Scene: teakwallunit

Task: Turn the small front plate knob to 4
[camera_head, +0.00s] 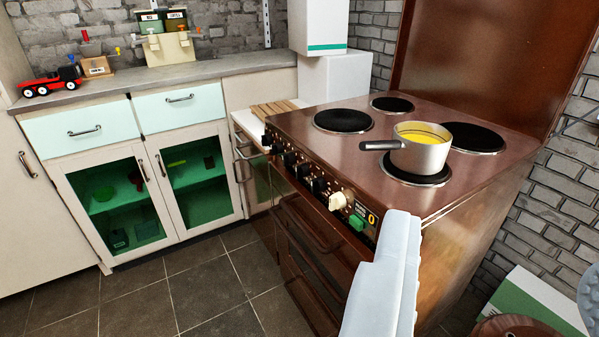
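The brown cooker (330,148) stands right of centre with several control knobs along its front edge. Most are black, such as this black knob (320,187); a cream knob (341,200) sits nearer, beside a green switch (357,222). The labels are too small to read, so I cannot tell which knob belongs to the small front plate or its setting. The small front plate (440,180) is partly hidden under a saucepan (422,156) with yellow contents. My gripper (400,225) shows as a pale grey part in front of the cooker, apart from the knobs; its opening is not visible.
Three other plates show, including the left large plate (343,121). The saucepan's dark handle (380,145) points left. Cupboards with a grey worktop (180,75) stand left. The tiled floor (200,285) is clear. A white and green box (535,300) is at lower right.

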